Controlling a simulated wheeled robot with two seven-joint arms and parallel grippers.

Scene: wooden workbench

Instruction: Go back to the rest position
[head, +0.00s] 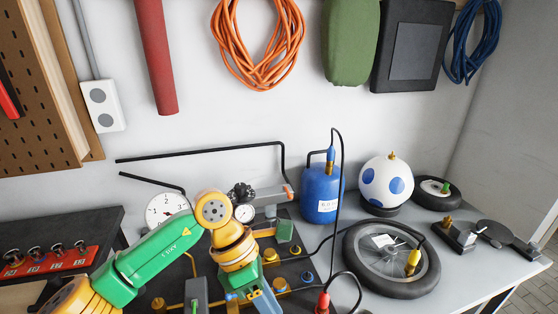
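My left arm comes in from the lower left, green and yellow, and bends down at its yellow joint. My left gripper (256,301) points down over the dark fixture board (300,262) at the bottom edge of the picture. Its fingertips are cut off or hidden, so I cannot tell whether it is open or holds anything. My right arm and gripper are not in view.
A blue tank (319,196) stands behind the board. Right of it are a white ball with blue spots (375,186) and a black-tyred wheel (391,288). A white dial gauge (166,209) and a red valve rack (48,264) are at left. Hoses rise near the arm.

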